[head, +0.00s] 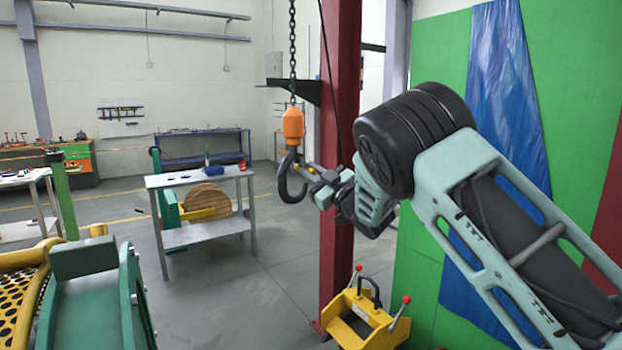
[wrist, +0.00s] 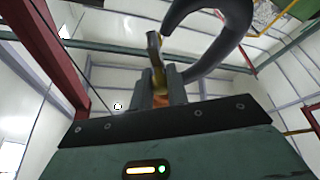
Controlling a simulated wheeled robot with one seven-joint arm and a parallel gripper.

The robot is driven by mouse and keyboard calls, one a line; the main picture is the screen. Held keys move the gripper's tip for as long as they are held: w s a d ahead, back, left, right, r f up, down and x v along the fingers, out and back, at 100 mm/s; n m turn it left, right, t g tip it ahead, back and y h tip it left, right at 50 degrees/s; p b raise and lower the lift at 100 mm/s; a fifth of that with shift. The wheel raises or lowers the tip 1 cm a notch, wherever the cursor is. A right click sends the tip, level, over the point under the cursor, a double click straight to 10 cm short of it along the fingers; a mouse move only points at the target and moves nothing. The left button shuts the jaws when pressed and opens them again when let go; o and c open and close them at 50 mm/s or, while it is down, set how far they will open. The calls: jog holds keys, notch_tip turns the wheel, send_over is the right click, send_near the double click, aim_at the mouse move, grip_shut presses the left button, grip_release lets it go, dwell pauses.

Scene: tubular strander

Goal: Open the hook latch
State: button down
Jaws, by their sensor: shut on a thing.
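A dark curved crane hook (head: 288,185) hangs from an orange block (head: 292,124) on a chain, left of the red column. My gripper (head: 306,170) reaches it from the right, level with the hook's throat. In the wrist view my gripper's fingers (wrist: 161,84) are closed around a yellow-brass hook latch (wrist: 155,48), whose end sticks up beyond the fingertips. The grey hook (wrist: 232,40) curves above and to the right of the fingers in that view. In the head view the latch is small and partly hidden by the fingers.
A red column (head: 341,210) stands right behind my gripper. A yellow device with red-knobbed levers (head: 365,318) stands on the floor at its foot. A grey table (head: 205,232) is to the left, with a wooden reel (head: 206,200) behind it. Green and yellow machinery (head: 95,300) is at lower left.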

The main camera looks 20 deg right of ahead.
jog(key=n+b, duration=0.2)
jog(key=d+n+g+y+b, duration=0.1)
jog(key=n+b, duration=0.1)
jog(key=shift+w+r+g, duration=0.1)
jog(key=shift+w+g, duration=0.05)
jog(key=shift+g, duration=0.15)
jog(key=shift+w+d+r+n+g+b, duration=0.15)
jog(key=shift+r+n+g+b, duration=0.5)
jog(key=shift+n, duration=1.1)
jog(key=shift+s+d+r+n+g+b, duration=0.1)
jog(key=shift+r+n+g+b, duration=0.25)
jog(key=shift+n+g+b, duration=0.95)
jog(key=shift+w+d+r+n+g+b, duration=0.15)
jog(key=shift+r+n+b, duration=0.3)
jog(key=shift+n, duration=1.7)
jog(key=shift+r, duration=0.1)
jog(key=c, duration=1.4)
grip_release()
jog(key=shift+o, duration=0.2)
jog(key=shift+s, duration=0.1)
